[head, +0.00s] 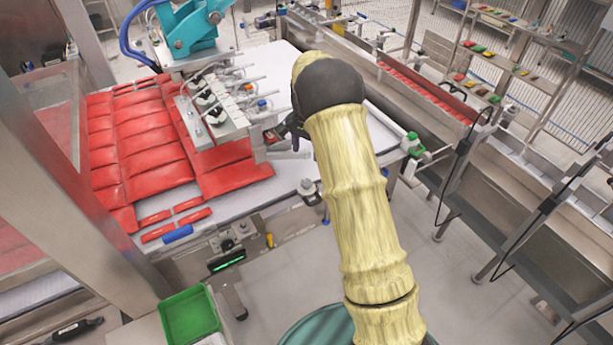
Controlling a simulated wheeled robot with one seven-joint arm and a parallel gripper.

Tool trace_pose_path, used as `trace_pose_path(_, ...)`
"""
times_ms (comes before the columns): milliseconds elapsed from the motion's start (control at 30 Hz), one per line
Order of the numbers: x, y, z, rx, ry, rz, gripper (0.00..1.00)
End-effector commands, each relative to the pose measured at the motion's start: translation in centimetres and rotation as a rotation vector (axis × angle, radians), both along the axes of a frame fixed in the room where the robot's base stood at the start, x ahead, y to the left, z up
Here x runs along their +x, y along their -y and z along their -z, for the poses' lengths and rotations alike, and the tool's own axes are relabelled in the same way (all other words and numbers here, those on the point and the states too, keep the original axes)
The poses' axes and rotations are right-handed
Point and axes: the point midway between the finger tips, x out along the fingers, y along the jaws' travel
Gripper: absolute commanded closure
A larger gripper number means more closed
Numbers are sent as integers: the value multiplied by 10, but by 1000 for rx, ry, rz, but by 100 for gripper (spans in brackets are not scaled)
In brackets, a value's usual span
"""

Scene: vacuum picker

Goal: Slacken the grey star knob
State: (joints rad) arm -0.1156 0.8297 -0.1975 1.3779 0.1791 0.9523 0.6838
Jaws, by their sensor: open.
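In the head view, my gripper (277,133) is small and partly hidden behind my arm's dark wrist. It is open beside the right end of the picker head (215,118), over the white conveyor (375,150). I cannot tell whether it touches anything. Two dark round knobs (206,99) sit on the picker head, to the left of my gripper. A small grey and black knob (308,187) stands at the conveyor's near edge, below and right of my gripper. The picture is too small to tell which knob is the grey star one.
Red packs (140,150) cover the conveyor's left side. A steel frame post (75,190) stands at the left. A green bin (190,315) is at the bottom. A white and green bottle-like part (411,143) is at the conveyor's right end. Steel machinery fills the right.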

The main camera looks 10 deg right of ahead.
Motion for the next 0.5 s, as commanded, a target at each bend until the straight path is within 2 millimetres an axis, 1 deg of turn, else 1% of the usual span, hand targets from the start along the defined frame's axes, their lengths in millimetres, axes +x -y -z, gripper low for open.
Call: trace_pose_path(500, -1, 0, 90, -1, -4, 1, 45)
